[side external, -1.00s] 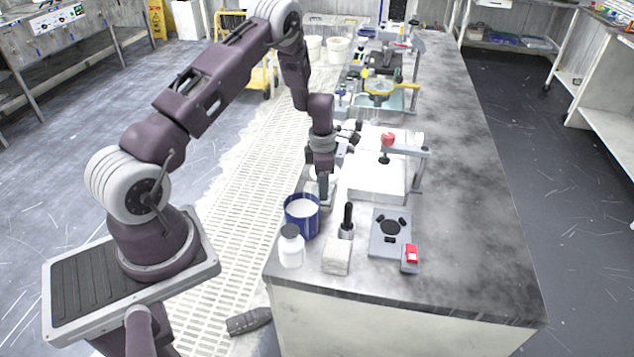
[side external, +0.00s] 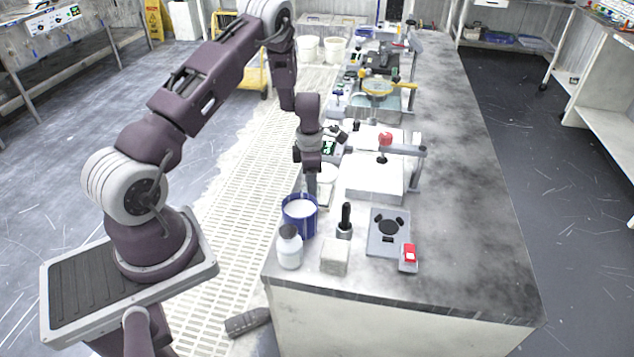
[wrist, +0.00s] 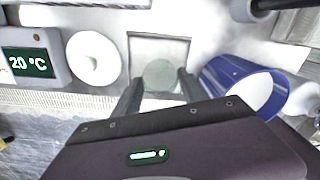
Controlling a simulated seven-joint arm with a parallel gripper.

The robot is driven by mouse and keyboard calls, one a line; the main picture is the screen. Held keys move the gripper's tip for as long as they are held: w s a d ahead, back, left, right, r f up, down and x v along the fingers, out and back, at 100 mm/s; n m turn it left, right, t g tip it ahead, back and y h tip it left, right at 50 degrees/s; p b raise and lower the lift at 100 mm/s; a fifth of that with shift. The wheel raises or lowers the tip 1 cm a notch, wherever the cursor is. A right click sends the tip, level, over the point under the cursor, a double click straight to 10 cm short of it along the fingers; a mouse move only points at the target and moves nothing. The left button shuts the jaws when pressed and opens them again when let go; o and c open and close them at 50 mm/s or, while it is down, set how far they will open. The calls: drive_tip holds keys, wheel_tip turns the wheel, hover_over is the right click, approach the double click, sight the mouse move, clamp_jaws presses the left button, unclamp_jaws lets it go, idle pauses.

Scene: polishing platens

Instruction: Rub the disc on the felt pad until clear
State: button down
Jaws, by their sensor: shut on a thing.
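In the wrist view a round grey, translucent-looking disc (wrist: 160,74) sits between the two dark fingertips of my gripper (wrist: 160,84), which is shut on it. The disc lies over the near part of a pale square pad (wrist: 158,48) with a darker rim; I cannot tell whether it touches the pad. In the side view my gripper (side external: 312,190) points down at the left edge of the pad (side external: 326,198), just behind the blue tub. The disc is hidden there, and how clear it is cannot be told.
The blue tub of white material (side external: 300,214) stands close in front of my gripper. A white round piece (wrist: 94,57) and a temperature display (wrist: 30,62) lie left of the pad in the wrist view. A white bottle (side external: 289,250) and a pale block (side external: 335,257) stand nearer the bench's front edge.

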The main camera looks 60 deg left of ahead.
drive_tip(key=shift+w+d, duration=0.35)
drive_tip(key=shift+w, duration=0.35)
drive_tip(key=shift+w+d, duration=0.3)
drive_tip(key=shift+w, duration=0.35)
drive_tip(key=s+a, duration=0.2)
drive_tip(key=shift+s, duration=0.3)
drive_tip(key=shift+w+d, duration=0.45)
drive_tip(key=shift+d, duration=0.25)
drive_tip(key=shift+w+d, duration=0.4)
drive_tip(key=shift+d, duration=0.25)
drive_tip(key=shift+s+a, duration=0.35)
drive_tip(key=shift+a, duration=0.45)
drive_tip(key=shift+s+a, duration=0.35)
drive_tip(key=shift+a, duration=0.4)
wheel_tip(320, 180, up, 8)
drive_tip(key=shift+r, duration=0.2)
